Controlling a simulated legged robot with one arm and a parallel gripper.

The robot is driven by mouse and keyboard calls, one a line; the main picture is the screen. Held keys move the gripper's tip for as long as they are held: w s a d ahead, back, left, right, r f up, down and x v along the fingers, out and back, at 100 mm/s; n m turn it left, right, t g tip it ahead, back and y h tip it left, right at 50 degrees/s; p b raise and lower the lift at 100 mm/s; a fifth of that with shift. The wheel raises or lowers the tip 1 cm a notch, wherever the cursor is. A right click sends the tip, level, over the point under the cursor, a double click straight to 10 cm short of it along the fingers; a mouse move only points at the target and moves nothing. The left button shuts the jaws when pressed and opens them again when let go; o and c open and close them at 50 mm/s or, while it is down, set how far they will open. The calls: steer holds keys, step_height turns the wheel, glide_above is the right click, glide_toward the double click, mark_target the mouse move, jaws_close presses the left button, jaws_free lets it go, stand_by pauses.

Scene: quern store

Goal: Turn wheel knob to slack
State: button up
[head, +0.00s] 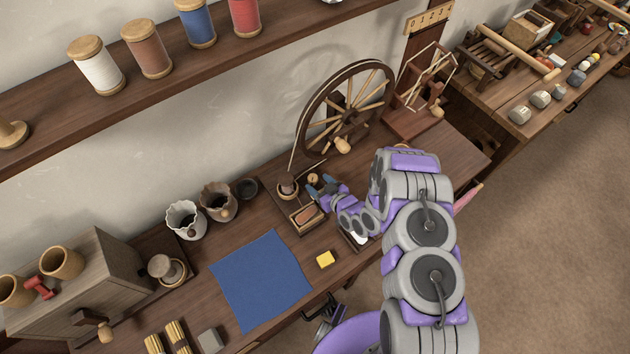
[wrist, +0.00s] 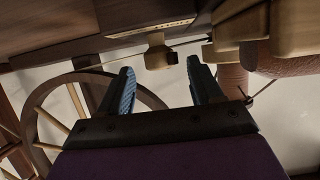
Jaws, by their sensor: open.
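The spinning wheel (head: 345,118) stands toward the back of the bench, with a dark rim and pale spokes. A small pale wooden knob (head: 313,178) sits low at the wheel's front left, just beyond my fingertips. In the wrist view a pale knob (wrist: 157,56) with a block-like end shows between and ahead of the fingertips, below a strip with fine marks (wrist: 150,30). My gripper (head: 320,185) is open and empty, its blue-padded fingers pointing at the knob; they also show in the wrist view (wrist: 160,68). I see no contact. The knob's setting cannot be read.
A small tray (head: 293,221) with a reddish piece lies close beside my gripper. A shelf of thread spools (head: 150,50) hangs above.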

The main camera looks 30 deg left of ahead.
mark_target(316, 181)
steer(key=shift+x, duration=1.65)
steer(key=shift+r, duration=0.1)
steer(key=shift+c, duration=0.4)
steer(key=c, duration=1)
